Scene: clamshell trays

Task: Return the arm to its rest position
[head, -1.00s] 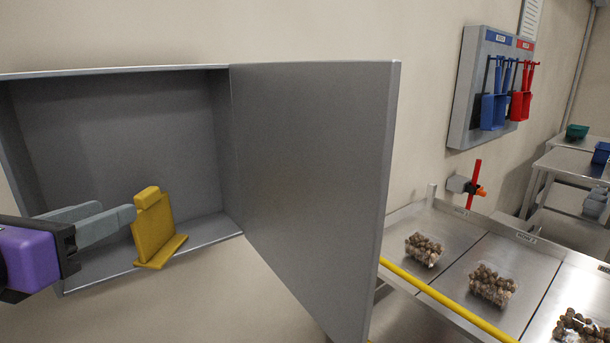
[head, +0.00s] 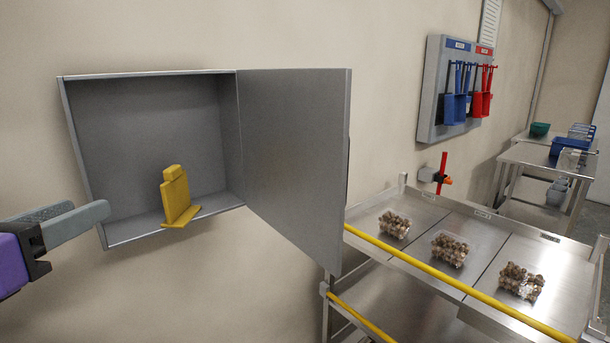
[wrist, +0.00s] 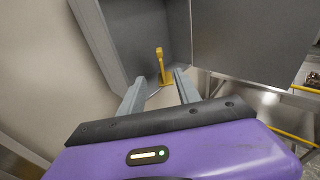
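My gripper (head: 75,222) is at the left of the head view, just outside the open wall cabinet (head: 150,78). In the wrist view my gripper (wrist: 161,92) has its two grey fingers spread apart with nothing between them. A yellow stand-like object (head: 176,197) stands upright on the cabinet floor near its front edge, to the right of my fingertips and apart from them. The yellow object also shows in the wrist view (wrist: 162,64), beyond the fingers.
The cabinet door (head: 292,160) stands wide open on the right. Beyond it is a steel table (head: 415,222) with a yellow rail and several clear trays of brown items (head: 450,247). A tool board (head: 432,92) hangs on the wall. The wall below the cabinet is clear.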

